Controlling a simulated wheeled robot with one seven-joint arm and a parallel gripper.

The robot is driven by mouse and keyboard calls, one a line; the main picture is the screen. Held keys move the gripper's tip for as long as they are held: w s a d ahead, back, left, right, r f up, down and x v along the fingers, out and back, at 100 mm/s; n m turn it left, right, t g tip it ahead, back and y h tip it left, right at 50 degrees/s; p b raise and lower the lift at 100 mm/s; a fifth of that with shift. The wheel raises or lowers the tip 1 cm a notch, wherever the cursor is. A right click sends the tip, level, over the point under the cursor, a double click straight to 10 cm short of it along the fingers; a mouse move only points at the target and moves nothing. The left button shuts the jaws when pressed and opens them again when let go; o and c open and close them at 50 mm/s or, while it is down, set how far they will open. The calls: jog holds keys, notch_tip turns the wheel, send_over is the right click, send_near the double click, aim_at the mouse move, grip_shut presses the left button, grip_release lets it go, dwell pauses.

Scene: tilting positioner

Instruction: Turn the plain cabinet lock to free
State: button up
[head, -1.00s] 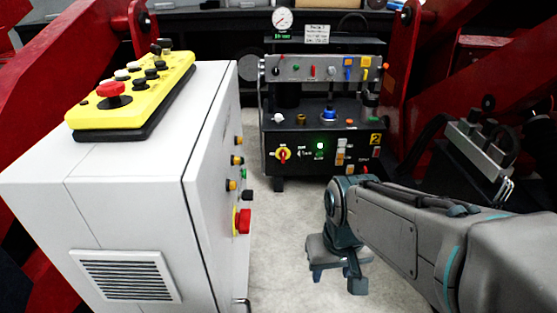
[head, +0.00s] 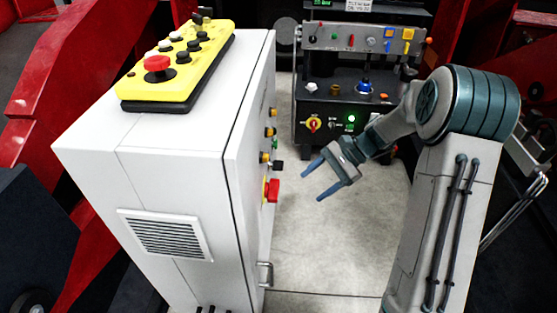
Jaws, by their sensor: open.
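The white cabinet (head: 160,180) stands at the left of the head view. Its front face (head: 247,130) is seen at a steep angle, with a column of small knobs and buttons. A red switch on a yellow plate (head: 271,190) sits lower on that face, and a metal handle (head: 265,274) is near the bottom. I cannot tell which fitting is the plain lock. My gripper (head: 312,182) is open and empty, its two blue fingers pointing left toward the cabinet front. It is apart from the cabinet, over the floor to its right.
A yellow pendant (head: 184,62) with a red mushroom button lies on the cabinet top. A dark control panel (head: 365,85) with knobs and a green light stands behind my gripper. Red machine arms (head: 60,85) flank the scene. The grey floor (head: 335,235) between is clear.

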jog(key=w+f+m+y+p, duration=0.1)
jog(key=w+f+m+y, duration=0.25)
jog(key=w, duration=0.35)
jog(key=m+t+y+p, duration=0.2)
jog(key=m+t+y, duration=0.2)
jog(key=m+y, duration=0.1)
send_near(279, 164)
jog(key=a, duration=0.5)
jog(key=a+b, duration=0.1)
jog(key=a, duration=0.4)
jog(key=shift+w+f+b, duration=0.15)
jog(key=shift+f+b, duration=0.1)
jog(key=shift+b, duration=0.05)
jog(key=c, duration=1)
